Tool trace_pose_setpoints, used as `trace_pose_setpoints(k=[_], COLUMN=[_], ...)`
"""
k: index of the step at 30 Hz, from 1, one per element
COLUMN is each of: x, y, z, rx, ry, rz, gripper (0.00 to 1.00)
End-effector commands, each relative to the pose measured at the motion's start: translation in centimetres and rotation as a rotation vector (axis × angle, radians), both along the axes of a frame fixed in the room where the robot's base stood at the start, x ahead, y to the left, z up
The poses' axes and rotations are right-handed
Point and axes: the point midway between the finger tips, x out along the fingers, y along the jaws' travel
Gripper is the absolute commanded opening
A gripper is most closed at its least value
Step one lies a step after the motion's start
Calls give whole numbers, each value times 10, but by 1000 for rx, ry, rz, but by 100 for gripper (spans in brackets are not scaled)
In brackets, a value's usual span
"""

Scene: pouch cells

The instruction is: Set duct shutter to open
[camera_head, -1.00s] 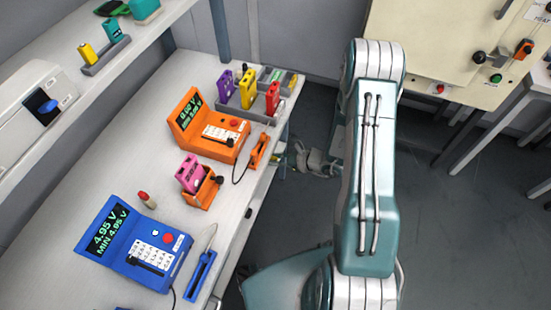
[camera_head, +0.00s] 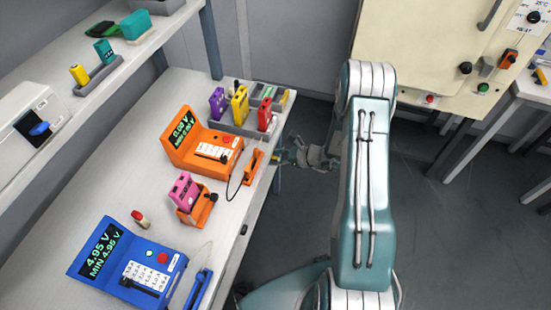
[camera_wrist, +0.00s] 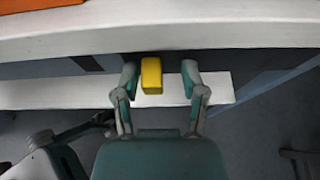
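I cannot make out any label naming the duct shutter. A pale box (camera_head: 40,100) on the left shelf carries a blue lever (camera_head: 40,129); its lettering is too small to read. A cream panel (camera_head: 440,60) at the upper right carries several knobs, one with an orange handle (camera_head: 508,58). My gripper (camera_head: 284,157) is low beside the bench's right edge, small in the head view. In the wrist view my gripper (camera_wrist: 159,76) has its fingers spread.
The bench (camera_head: 85,205) holds an orange meter (camera_head: 180,148), a blue meter (camera_head: 120,265), a pink cell (camera_head: 183,190) and a rack with several coloured cells. Open floor (camera_head: 430,240) lies to the right. A white table (camera_head: 530,90) stands at the far right.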

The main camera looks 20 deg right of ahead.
Motion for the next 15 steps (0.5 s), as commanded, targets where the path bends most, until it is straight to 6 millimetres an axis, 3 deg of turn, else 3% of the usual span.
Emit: trace_pose_setpoints(k=[10, 15], x=[-3, -14], y=[-1, -18], z=[1, 9], rx=[2, 1], ry=[1, 0], rz=[1, -3], gripper=[60, 60])
